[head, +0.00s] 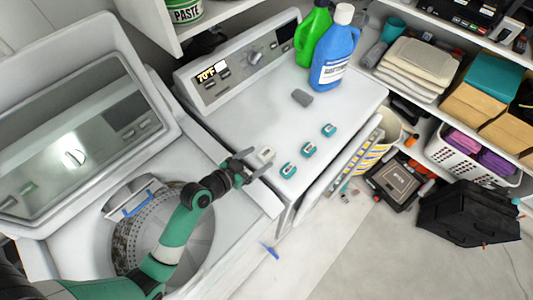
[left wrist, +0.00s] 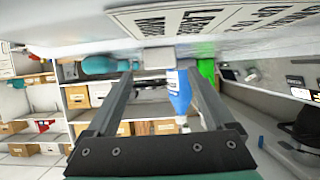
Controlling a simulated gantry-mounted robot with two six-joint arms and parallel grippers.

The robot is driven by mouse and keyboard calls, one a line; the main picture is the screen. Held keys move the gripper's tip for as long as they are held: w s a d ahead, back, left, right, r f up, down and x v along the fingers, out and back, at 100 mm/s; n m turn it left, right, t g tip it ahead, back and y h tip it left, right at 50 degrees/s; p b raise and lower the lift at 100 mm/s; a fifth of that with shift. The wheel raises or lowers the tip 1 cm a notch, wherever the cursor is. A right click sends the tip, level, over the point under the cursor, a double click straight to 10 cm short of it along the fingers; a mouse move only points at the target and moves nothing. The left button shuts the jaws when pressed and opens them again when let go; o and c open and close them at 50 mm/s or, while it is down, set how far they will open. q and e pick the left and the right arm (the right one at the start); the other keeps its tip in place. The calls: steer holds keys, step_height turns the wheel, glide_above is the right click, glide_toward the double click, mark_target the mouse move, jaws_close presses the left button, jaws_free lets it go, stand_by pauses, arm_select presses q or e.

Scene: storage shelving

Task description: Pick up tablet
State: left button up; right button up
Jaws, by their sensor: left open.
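A small pale tablet (head: 266,153) lies on the white machine top near its front left edge in the head view. My left gripper (head: 256,164) is open beside it, its fingertips very close; I cannot tell whether they touch. Three teal-and-white tablets lie to the right in a slanted row: a near one (head: 288,170), a middle one (head: 308,150) and a far one (head: 329,130). In the left wrist view, a pale block (left wrist: 158,57) shows between the open fingers (left wrist: 158,75), with nothing gripped. My right gripper is not in view.
A grey block (head: 302,97), a blue bottle (head: 335,55) and a green bottle (head: 311,38) stand farther back on the machine. An open washer drum (head: 185,235) lies below my left arm. Stocked shelves (head: 450,115) and a black case (head: 470,213) are at right.

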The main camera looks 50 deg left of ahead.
mark_target(266, 156)
arm_select(q)
steer(key=x, duration=0.5)
steer(key=shift+w+a+f, duration=0.1)
steer(key=shift+a, duration=0.05)
jaws_close()
stand_by(0.4)
